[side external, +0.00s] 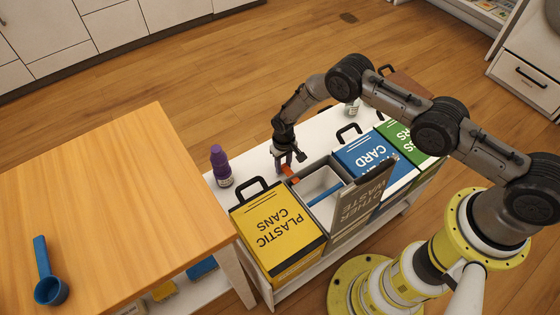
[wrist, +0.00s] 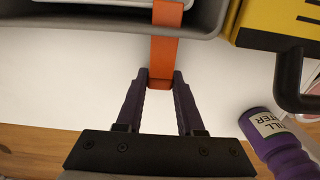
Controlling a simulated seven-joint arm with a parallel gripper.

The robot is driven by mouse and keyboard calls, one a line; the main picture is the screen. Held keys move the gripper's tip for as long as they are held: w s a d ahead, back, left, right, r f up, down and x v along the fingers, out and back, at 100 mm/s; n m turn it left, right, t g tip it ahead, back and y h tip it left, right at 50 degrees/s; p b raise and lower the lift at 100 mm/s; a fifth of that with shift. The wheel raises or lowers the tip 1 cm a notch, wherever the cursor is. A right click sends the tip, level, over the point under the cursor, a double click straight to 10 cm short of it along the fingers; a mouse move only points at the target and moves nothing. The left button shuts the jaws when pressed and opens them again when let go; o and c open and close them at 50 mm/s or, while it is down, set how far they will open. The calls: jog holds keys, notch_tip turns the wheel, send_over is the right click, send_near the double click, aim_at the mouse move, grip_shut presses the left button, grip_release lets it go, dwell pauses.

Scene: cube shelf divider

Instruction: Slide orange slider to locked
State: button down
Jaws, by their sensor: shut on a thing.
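The orange slider (side external: 291,172) is at the back rim of the open grey bin (side external: 326,204), whose lid (side external: 365,195) reads "OTHER WASTE" and stands raised. In the wrist view the slider (wrist: 166,50) is an orange strip running across the bin's grey rim (wrist: 105,20) and out over the white surface. My gripper (side external: 292,158) is above the slider at the bin's back edge. In the wrist view my gripper's dark fingers (wrist: 162,76) are on either side of the slider's near end and shut on it. Any lock marking is not visible.
A yellow "PLASTIC CANS" bin (side external: 275,228) stands left of the open bin, a blue "CARD" bin (side external: 372,160) right. A purple bottle (side external: 220,165) stands on the white counter behind the yellow bin. A wooden table (side external: 110,200) with a blue scoop (side external: 48,275) is at left.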

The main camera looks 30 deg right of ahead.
aim_at(288, 171)
jog(key=shift+s, duration=1.4)
jog(key=c, duration=0.5)
grip_release()
jog(key=shift+r, duration=0.1)
jog(key=shift+r, duration=0.25)
notch_tip(288, 171, up, 13)
jog(key=shift+r, duration=0.1)
